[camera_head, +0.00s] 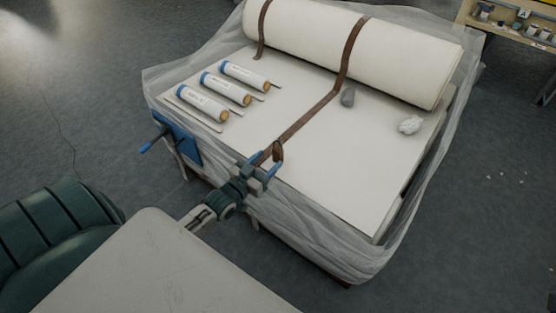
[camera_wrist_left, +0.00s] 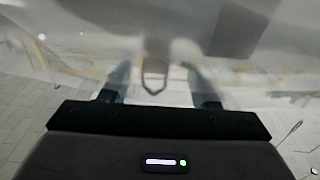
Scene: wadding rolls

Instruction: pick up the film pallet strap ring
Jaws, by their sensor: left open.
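The strap ring (camera_head: 278,151), a small brown loop, hangs at the near end of a brown strap (camera_head: 310,115) at the front edge of the wrapped pallet. My left gripper (camera_head: 265,165) is at that edge, with its blue fingers apart around the ring. In the left wrist view the ring (camera_wrist_left: 155,79) shows as a pointed loop between the two open fingers of my left gripper (camera_wrist_left: 159,86). I cannot tell whether either finger touches it. Hazy film blurs the upper part of that view. My right gripper is not in view.
A shelf (camera_head: 510,25) stands at the top right.

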